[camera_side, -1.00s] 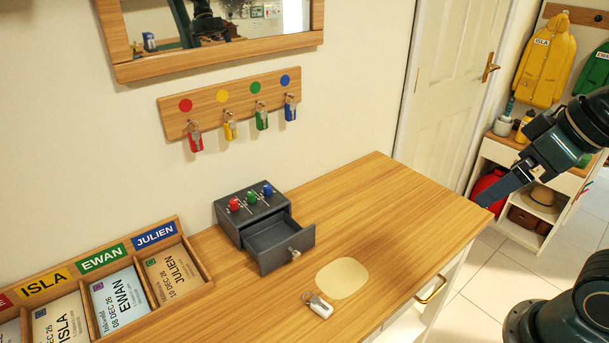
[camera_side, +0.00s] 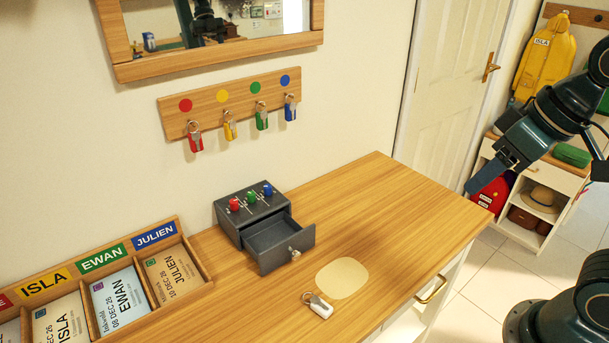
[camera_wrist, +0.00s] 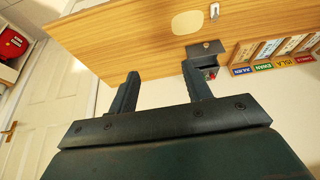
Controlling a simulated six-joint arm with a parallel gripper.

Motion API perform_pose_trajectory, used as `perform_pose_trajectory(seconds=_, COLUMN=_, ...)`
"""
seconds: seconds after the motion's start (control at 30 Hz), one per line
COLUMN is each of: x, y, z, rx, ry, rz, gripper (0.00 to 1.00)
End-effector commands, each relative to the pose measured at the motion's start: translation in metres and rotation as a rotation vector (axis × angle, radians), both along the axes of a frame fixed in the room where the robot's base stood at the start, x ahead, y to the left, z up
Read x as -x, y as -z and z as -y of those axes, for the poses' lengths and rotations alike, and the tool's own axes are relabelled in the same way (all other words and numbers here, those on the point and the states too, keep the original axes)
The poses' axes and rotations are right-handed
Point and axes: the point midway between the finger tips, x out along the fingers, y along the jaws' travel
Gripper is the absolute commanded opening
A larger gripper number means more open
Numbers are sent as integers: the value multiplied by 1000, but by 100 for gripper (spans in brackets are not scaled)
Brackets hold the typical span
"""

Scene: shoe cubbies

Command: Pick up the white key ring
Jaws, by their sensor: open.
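The white key ring (camera_side: 319,306), a white tag with a metal ring, lies on the wooden tabletop near its front edge, below the pale rounded patch (camera_side: 342,278). In the wrist view the white key ring (camera_wrist: 214,11) is small at the top, beside the pale patch (camera_wrist: 192,23). My gripper (camera_side: 474,188) is in the air at the right end of the table, well away from the key ring. In the wrist view my gripper (camera_wrist: 160,80) has its two fingers apart with nothing between them.
A small dark box (camera_side: 256,222) with colored knobs stands by the wall with its drawer (camera_side: 279,243) pulled out. Red, yellow, green and blue keys hang on a wall rack (camera_side: 230,103). A card tray (camera_side: 197,268) is at left. The table's right half is clear.

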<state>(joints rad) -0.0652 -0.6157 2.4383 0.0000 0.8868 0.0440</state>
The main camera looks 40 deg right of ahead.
Motion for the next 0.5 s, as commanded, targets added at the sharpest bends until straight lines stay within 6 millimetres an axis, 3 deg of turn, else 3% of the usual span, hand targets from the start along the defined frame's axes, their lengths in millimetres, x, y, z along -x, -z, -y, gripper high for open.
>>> perform_pose_trajectory(seconds=0.5, x=-76, y=28, z=-60, rx=-15, ry=-72, rz=-177, gripper=49)
